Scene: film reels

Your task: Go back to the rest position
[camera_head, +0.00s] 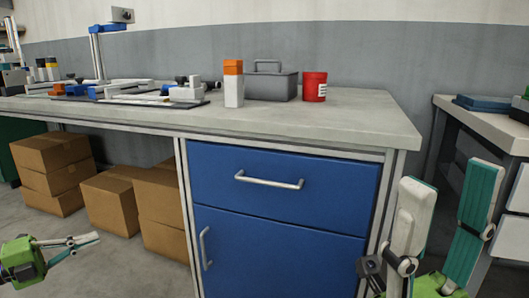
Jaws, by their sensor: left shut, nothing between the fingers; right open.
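My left gripper (90,240) is at the lower left, in front of the cardboard boxes and below the bench top. Its fingers are together and nothing is between them. My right gripper (452,208) is at the lower right, pointing up, in front of the right end of the blue cabinet. Its two fingers, white and teal, stand well apart with nothing between them. Both grippers are clear of the bench in the picture, and most of both arms is out of view.
A grey-topped bench (340,127) holds an orange-capped white bottle (234,92), a grey caddy (272,86), a red tub (314,87) and equipment at left. Below are a shut blue drawer (270,205), a blue door (270,260) and several cardboard boxes (60,155). A second bench (480,118) stands right.

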